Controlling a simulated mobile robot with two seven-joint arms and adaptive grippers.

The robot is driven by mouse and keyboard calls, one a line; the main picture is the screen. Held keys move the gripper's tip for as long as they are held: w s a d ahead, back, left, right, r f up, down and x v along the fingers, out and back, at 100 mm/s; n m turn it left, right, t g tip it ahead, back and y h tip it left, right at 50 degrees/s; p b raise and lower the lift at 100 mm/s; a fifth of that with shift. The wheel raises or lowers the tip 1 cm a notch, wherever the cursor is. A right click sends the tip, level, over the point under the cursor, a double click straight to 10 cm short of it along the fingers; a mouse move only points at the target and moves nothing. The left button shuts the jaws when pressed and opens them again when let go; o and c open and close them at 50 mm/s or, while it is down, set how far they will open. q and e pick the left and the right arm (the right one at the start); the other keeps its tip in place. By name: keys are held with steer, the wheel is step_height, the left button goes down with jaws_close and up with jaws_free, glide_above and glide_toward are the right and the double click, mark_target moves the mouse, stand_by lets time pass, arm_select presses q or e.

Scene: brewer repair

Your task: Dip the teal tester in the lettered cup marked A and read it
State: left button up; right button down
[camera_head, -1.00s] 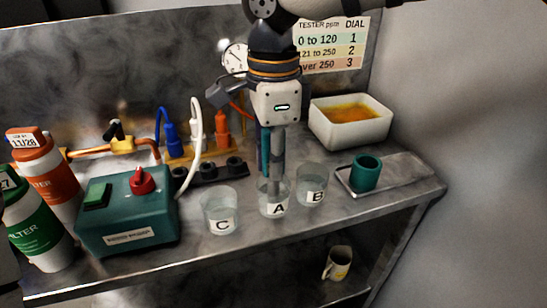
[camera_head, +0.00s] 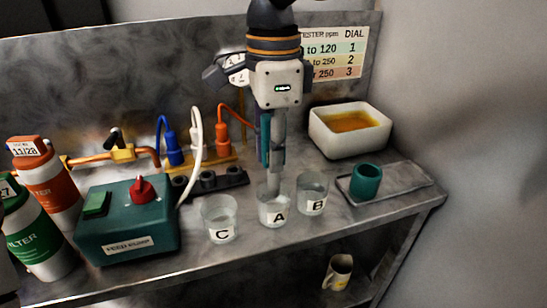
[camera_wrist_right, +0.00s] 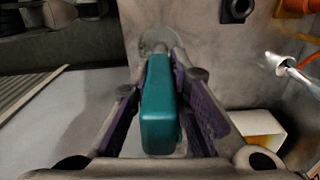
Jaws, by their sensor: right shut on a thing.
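My right gripper (camera_head: 273,165) points down above the cup marked A (camera_head: 265,208). It is shut on the teal tester (camera_head: 264,138), which hangs upright between its fingers. In the right wrist view the tester (camera_wrist_right: 161,105) shows its plain teal top end between the purple pads; no reading is visible. The grey lower tip reaches down to the mouth of cup A; I cannot tell whether it touches the liquid. Cup C (camera_head: 220,222) stands to the left and cup B (camera_head: 312,195) to the right. My left gripper is not in view.
A teal holder (camera_head: 366,180) stands on a metal tray (camera_head: 408,182) at right. Behind is a white tub (camera_head: 340,140) of orange stuff. A chart (camera_head: 345,55) hangs on the back wall. A green box with a red knob (camera_head: 141,189) and filter bottles (camera_head: 45,182) stand at left.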

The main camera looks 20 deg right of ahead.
steer(key=shift+r, duration=2.45)
steer(key=t, duration=0.5)
steer(key=shift+s, duration=0.2)
steer(key=shift+w+t, duration=0.15)
steer(key=shift+t, duration=0.45)
